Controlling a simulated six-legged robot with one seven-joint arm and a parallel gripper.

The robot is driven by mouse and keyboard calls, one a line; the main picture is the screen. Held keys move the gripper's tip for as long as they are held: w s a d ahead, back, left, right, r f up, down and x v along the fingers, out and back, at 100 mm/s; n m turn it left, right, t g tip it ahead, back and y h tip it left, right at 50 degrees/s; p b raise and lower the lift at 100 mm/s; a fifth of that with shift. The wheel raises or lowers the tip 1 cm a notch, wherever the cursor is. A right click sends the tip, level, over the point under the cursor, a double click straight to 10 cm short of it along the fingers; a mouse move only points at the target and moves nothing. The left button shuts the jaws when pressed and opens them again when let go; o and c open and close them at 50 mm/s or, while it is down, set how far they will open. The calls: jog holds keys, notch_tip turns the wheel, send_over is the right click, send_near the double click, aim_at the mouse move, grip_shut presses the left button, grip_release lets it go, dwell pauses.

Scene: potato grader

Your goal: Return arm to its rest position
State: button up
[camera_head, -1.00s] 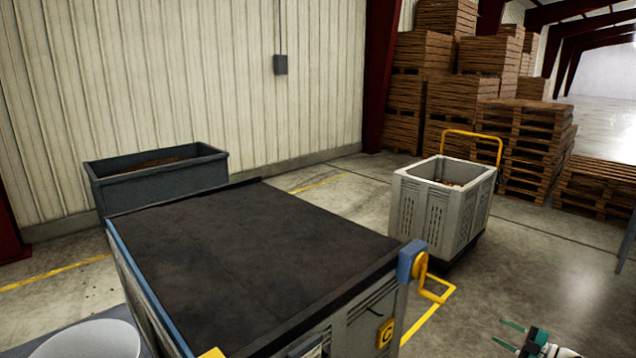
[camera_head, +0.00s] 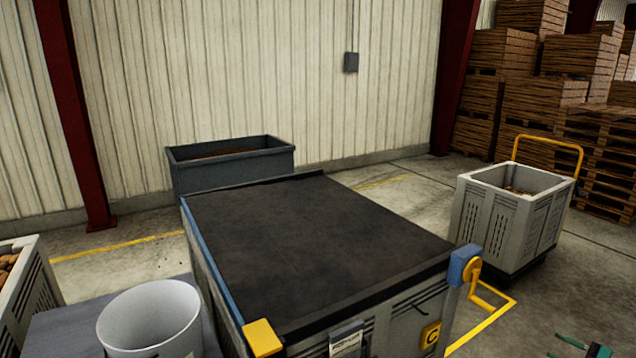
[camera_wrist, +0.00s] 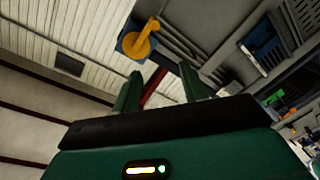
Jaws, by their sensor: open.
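My gripper is green with a dark bar across its base. In the wrist view, my gripper (camera_wrist: 160,90) has its two fingers standing apart, with nothing between them. In the head view only a small green tip of my gripper (camera_head: 590,346) shows at the bottom right corner. It is right of the grader table and below the grey crate on wheels, apart from both. Most of the arm is out of the picture.
The dark-topped grader table (camera_head: 310,245) fills the middle, with a yellow crank (camera_head: 474,268) at its corner. A white bucket (camera_head: 150,318) stands at the lower left. A grey crate (camera_head: 510,215) with a yellow handle stands right. A dark bin (camera_head: 232,165) stands behind.

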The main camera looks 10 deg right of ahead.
jog(key=w+a+r+m+g+y, duration=0.2)
jog(key=w+a+r+g, duration=0.4)
jog(key=w+a+r, duration=0.85)
jog(key=w+a+r+m+g+h, duration=0.1)
jog(key=a+r+m+g, duration=0.3)
jog(key=a, duration=0.8)
jog(key=a+r+n+g+h, duration=0.15)
jog(key=a+r, duration=0.45)
jog(key=a, duration=0.7)
jog(key=s+a+r+m+h, duration=0.2)
jog(key=s+a+r+m, duration=0.1)
jog(key=s+a, duration=0.5)
jog(key=s+a+r+m+h, duration=0.2)
jog(key=s+a+r, duration=0.25)
jog(key=a, duration=0.55)
jog(key=s+a+f+m+h, duration=0.1)
jog(key=s+a+f+m, duration=0.1)
jog(key=s, duration=0.7)
jog(key=s+a+f+m+t+h, duration=0.1)
jog(key=s+a+f+m, duration=0.1)
jog(key=s, duration=0.8)
jog(key=shift+a+f+m, duration=0.25)
jog(key=shift+a+m, duration=0.3)
jog(key=shift+a, duration=0.5)
